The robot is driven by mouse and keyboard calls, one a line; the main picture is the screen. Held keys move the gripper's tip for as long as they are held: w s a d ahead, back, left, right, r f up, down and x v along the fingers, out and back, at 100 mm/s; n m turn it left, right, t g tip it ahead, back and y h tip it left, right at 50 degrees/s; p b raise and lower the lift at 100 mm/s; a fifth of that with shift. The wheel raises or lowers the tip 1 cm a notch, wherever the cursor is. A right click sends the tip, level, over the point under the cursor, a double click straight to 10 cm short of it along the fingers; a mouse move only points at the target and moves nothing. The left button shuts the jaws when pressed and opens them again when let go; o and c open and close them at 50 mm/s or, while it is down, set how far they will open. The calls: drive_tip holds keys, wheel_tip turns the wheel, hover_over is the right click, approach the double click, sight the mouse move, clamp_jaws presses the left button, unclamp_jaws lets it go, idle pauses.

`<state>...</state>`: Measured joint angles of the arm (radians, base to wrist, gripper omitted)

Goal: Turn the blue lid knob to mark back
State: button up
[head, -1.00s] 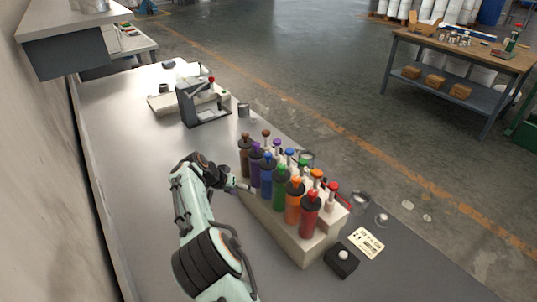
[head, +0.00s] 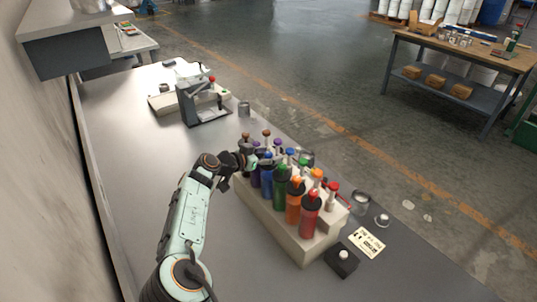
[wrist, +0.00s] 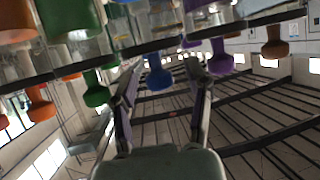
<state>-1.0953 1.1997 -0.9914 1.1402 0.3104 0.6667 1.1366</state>
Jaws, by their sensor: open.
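The coloured canisters with knobs stand in a row on a pale block (head: 290,238). The blue canister (head: 266,184) is between the purple and green ones. In the wrist view, which is upside down, the blue lid knob (wrist: 158,78) lies between the fingertips of my gripper (wrist: 163,72). The fingers are open, one on each side of the knob; I cannot tell whether either touches it. In the head view my gripper (head: 258,157) reaches over the brown and purple end of the row and partly hides the blue knob. No marks can be made out on the lid.
In the wrist view, the green knob (wrist: 96,92) and purple knob (wrist: 220,62) flank the blue one closely. A black box with a white button (head: 343,257) and a printed card (head: 367,242) lie at the block's near end. The bench on the left is clear.

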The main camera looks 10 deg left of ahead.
clamp_jaws()
drive_tip(key=shift+n, duration=0.3)
drive_tip(key=n+t+y, duration=0.2)
drive_tip(key=n+y, duration=0.1)
drive_tip(key=y, duration=0.1)
drive_tip(key=shift+d, duration=0.1)
drive_tip(key=shift+n+t+y, duration=0.3)
drive_tip(key=shift+n+y, duration=1.7)
drive_tip(key=shift+y, duration=0.2)
unclamp_jaws()
